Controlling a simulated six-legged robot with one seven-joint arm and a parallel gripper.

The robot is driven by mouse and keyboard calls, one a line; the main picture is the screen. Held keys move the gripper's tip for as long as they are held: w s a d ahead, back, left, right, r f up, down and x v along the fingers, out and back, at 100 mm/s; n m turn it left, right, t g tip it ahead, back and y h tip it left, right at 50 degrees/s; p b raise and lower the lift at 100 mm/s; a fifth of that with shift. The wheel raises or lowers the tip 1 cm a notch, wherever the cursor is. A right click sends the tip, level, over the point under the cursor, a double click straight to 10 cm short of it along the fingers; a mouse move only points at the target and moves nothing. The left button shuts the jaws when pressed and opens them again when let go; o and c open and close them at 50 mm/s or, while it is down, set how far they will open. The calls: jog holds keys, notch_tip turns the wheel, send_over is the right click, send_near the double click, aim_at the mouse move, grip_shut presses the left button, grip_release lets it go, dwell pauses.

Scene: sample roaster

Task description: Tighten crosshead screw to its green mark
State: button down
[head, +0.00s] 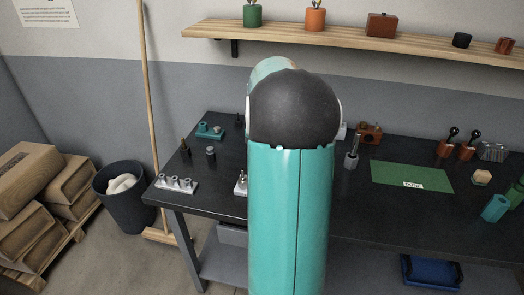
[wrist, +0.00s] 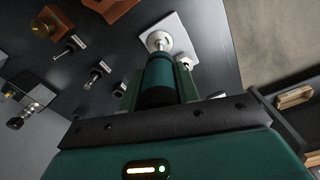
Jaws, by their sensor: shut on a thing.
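My gripper (wrist: 158,84) is shut on a dark green and black cylinder (wrist: 159,72), which looks like a driver handle. The cylinder points away from me toward a pale plate (wrist: 182,28) on the dark bench. A round whitish fitting (wrist: 158,41) stands on the plate, in line with the far end of the cylinder. I cannot tell whether the two touch. The crosshead screw and its green mark cannot be made out. In the head view, my arm hides my gripper and most of a pale plate (head: 240,186).
The dark bench (head: 222,215) holds a pale socket block (head: 177,187) at left and a green mat (head: 410,177) labelled DONE at right. Several small tools stand around. A bin (head: 123,197), broom (head: 147,100) and stacked sacks (head: 30,180) are left of the bench. A shelf (head: 350,40) runs above.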

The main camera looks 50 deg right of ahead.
jog(key=shift+m, duration=0.8)
jog(key=m, duration=0.3)
jog(key=shift+m, duration=0.4)
jog(key=m, duration=0.4)
